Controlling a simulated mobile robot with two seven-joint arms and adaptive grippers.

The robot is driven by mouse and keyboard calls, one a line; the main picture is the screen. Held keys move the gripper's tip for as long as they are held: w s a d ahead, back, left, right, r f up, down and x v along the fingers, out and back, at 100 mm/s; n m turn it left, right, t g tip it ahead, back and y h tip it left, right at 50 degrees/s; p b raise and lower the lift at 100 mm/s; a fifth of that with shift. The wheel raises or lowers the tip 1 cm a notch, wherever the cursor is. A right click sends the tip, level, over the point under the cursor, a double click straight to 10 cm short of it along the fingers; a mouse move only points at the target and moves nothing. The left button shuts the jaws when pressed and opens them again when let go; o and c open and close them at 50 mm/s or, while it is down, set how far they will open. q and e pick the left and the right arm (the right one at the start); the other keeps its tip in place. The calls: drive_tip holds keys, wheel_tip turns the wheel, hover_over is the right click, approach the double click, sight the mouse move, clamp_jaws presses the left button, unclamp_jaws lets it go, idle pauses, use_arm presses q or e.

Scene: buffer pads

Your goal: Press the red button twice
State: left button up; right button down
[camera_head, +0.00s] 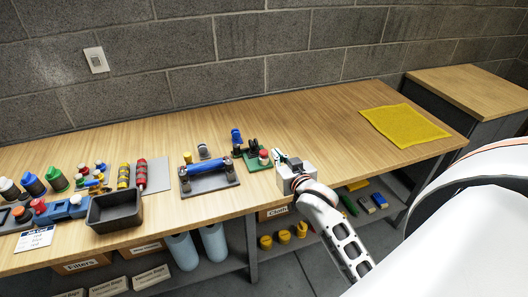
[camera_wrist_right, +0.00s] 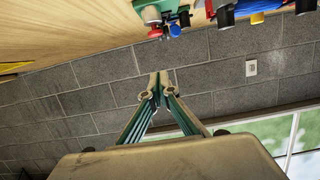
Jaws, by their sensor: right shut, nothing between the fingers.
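A red button (camera_head: 264,154) with a pale collar sits on a small green base (camera_head: 256,164) near the middle of the bench. Black parts and a blue knob (camera_head: 236,136) stand close to it. My right gripper (camera_head: 278,154) is just to the right of the red button, with its fingers shut and empty. In the right wrist view, the shut fingertips (camera_wrist_right: 159,77) point towards the wall, and the red button (camera_wrist_right: 155,33) shows above them, with a visible gap in the picture. Whether the gripper touches the button cannot be told. My left gripper is not in view.
A grey fixture with a blue cylinder (camera_head: 209,168) stands left of the button. A black tray (camera_head: 115,211) and several coloured parts fill the bench's left side. A yellow mat (camera_head: 404,126) lies at the right, with bare wood before it. A block wall stands behind.

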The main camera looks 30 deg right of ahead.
hover_over(264, 154)
drive_tip(key=s, duration=0.1)
wheel_tip(264, 154, down, 2)
wheel_tip(264, 154, down, 3)
drive_tip(key=shift+s+d, duration=0.1)
drive_tip(key=shift+s, duration=0.05)
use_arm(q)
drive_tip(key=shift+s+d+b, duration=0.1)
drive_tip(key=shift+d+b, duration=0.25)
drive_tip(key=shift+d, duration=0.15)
use_arm(e)
drive_tip(key=shift+f, duration=0.7)
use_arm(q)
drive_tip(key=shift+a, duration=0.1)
